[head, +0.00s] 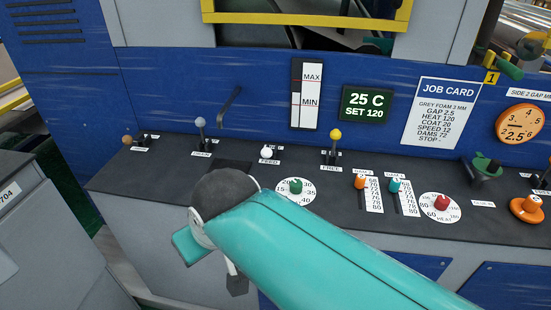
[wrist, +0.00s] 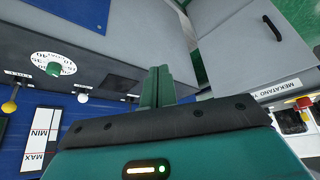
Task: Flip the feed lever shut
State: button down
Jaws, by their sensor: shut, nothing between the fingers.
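The feed lever (head: 266,154) has a white knob and a FEED label and stands on the dark console top. Its knob sits low at its slot, unlike the tall levers on either side. In the wrist view the white knob (wrist: 82,97) shows left of my fingers, with the picture upside down. My gripper (wrist: 158,75) is shut and empty, its green fingers together, apart from the lever. In the head view my arm's dark joint and teal link cover the console front, and my fingertips cannot be made out.
A grey-knobbed lever (head: 200,122) stands left of the feed lever and a yellow-knobbed lever (head: 335,134) right of it. A green dial (head: 295,186) lies in front. Orange and teal sliders and a red dial (head: 441,202) are farther right. A blue panel (head: 240,110) rises behind.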

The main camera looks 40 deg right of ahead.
aim_at(269, 153)
jog(key=w+d+m+g+y, duration=0.1)
jog(key=w+d+m+y, duration=0.2)
jog(key=w+d+m, duration=0.6)
jog(key=w+d+m+g+y, duration=0.1)
jog(key=w+d+m+y, duration=0.1)
jog(key=w+d+m, duration=0.7)
jog(key=s+d+f+m+t+y, duration=0.1)
jog(key=s+d+f+m+t, duration=0.1)
jog(key=d, duration=0.8)
jog(key=s+d+f+m+t+y, duration=0.1)
jog(key=d+m, duration=0.4)
jog(key=d, duration=0.6)
jog(key=s+d+f+m+t, duration=0.3)
jog(key=s+d, duration=0.1)
jog(key=d, duration=0.6)
jog(key=shift+s+d+f+m+y, duration=0.2)
jog(key=shift+s+f+m+y, duration=0.15)
jog(key=shift+f+m+y, duration=0.05)
jog(key=x, duration=2)
jog(key=shift+w+r, duration=0.15)
